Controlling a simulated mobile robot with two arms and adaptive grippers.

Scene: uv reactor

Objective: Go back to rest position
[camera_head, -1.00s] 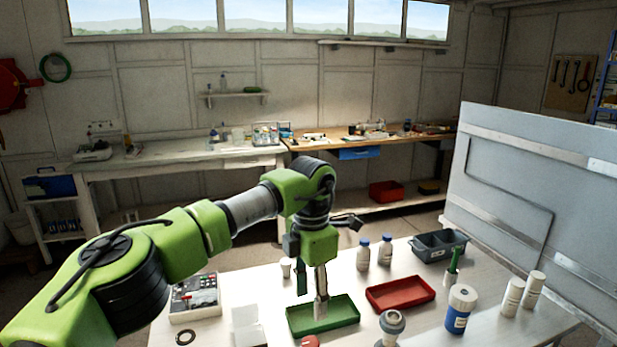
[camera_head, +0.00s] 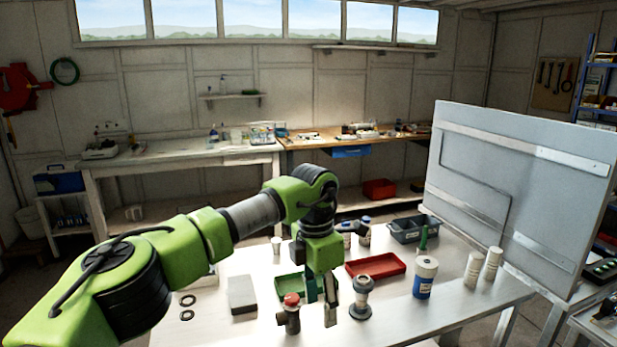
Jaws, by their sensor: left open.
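My left arm comes in from the left, green with dark joints. My left gripper (camera_head: 321,304) points down over the near part of the white table (camera_head: 447,297). It is open, with nothing seen between its fingers. The green tray (camera_head: 288,287) is partly hidden behind the gripper. I cannot tell if the fingers touch either one. My right gripper is not in view.
A red tray (camera_head: 376,266), a grey bin (camera_head: 411,229), a blue-labelled bottle (camera_head: 425,277) and two white cylinders (camera_head: 483,268) stand to the right. A large grey panel (camera_head: 520,195) rises behind the table's right end. A grey block (camera_head: 242,295) and two black rings (camera_head: 187,307) lie at left.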

